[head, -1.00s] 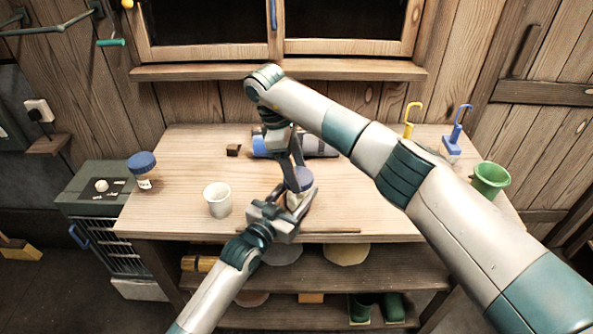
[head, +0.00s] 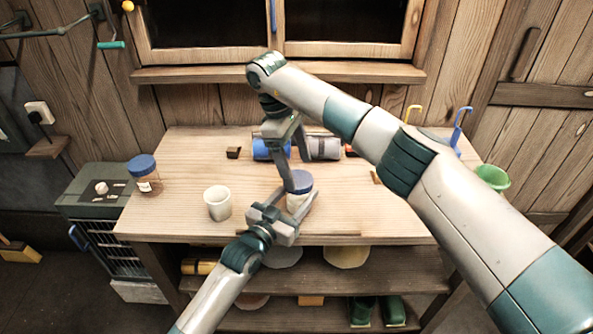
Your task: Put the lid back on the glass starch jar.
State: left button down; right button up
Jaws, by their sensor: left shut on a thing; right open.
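The glass jar (head: 298,201) stands near the front middle of the table, with a blue lid (head: 299,182) on its top. The lid looks level, but a finger partly covers it and I cannot tell how tightly it sits. My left gripper (head: 294,203) is shut on the jar from the front, low on its body. My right gripper (head: 299,172) comes down from above and is open, its fingers spread around the lid's height.
A white cup (head: 218,203) stands left of the jar. Another blue-lidded jar (head: 143,174) is at the table's left edge. Blue and grey rolls (head: 325,148) lie behind. A thin stick lies along the front edge.

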jog(key=shift+r, duration=0.9)
jog(key=shift+c, duration=0.4)
